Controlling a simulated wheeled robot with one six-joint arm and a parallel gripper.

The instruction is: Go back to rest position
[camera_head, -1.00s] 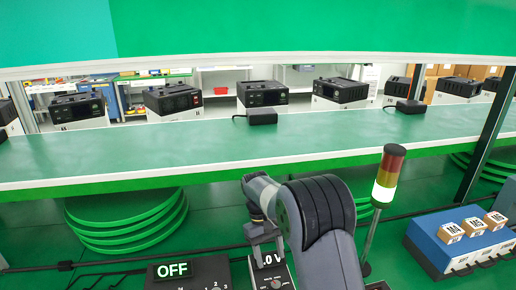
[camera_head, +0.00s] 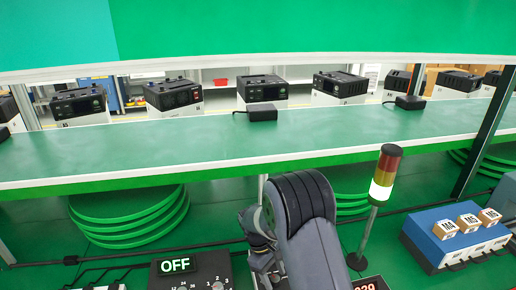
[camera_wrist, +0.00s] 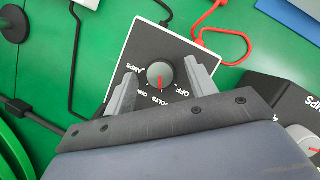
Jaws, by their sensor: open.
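My gripper (camera_wrist: 162,88) is open in the wrist view, its two grey fingers apart on either side of a round grey knob (camera_wrist: 160,75) with a red pointer. The knob sits on a black meter panel (camera_wrist: 150,48) marked OFF, VOLTS and AMPS. No object is held between the fingers. Whether the fingers touch the knob cannot be told. In the head view my arm hangs over the bench at the lower middle, and its fingertips are hidden behind its links and the frame's lower edge.
A signal tower (camera_head: 383,185) stands close right of my arm, its lowest section lit. A black box with an OFF display (camera_head: 176,266) is at left. A blue unit (camera_head: 446,240) with wooden blocks is at right. A green shelf (camera_head: 300,140) crosses above. Red and black cables lie around the panel.

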